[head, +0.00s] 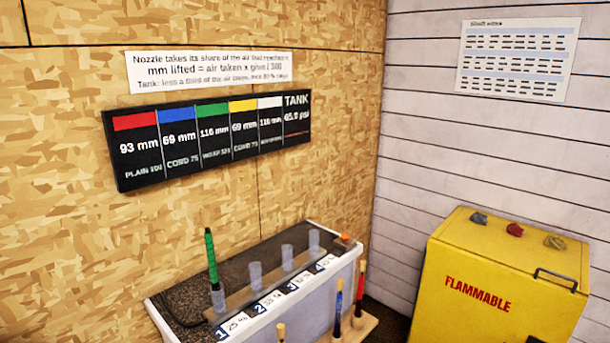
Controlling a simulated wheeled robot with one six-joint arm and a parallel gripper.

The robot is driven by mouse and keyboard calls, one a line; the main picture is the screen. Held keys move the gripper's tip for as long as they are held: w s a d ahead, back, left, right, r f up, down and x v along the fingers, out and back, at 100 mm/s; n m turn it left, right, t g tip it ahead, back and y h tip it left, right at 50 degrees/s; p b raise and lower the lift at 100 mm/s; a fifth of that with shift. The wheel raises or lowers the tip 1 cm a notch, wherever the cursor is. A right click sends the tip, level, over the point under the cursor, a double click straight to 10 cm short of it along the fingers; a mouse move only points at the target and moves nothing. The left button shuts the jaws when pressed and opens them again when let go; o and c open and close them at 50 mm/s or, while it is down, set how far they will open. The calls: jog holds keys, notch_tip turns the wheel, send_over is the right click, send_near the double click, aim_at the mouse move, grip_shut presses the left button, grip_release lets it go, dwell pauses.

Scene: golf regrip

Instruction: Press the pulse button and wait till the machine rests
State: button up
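The machine (182,306) is a pale bench-like box with a dark speckled top against the wood-panel wall. A small orange-red button (344,239) sits at its far right corner; I take it as the pulse button, though no label is legible. Several translucent grey nozzles stand in a row behind numbered tags. A green grip (211,257) stands upright over the nozzle at position 1. The wall display (210,139) shows 93, 69, 116, 69 and 116 mm under red, blue, green, yellow and white, and a tank reading near 65.5 psi. My gripper is out of view.
A wooden rack (366,324) before the machine holds upright shafts, including blue and red ones. A yellow flammable cabinet (500,255) stands right, with grey, red and tan lumps on top. Paper notices hang on both walls. A dark floor gap separates machine and cabinet.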

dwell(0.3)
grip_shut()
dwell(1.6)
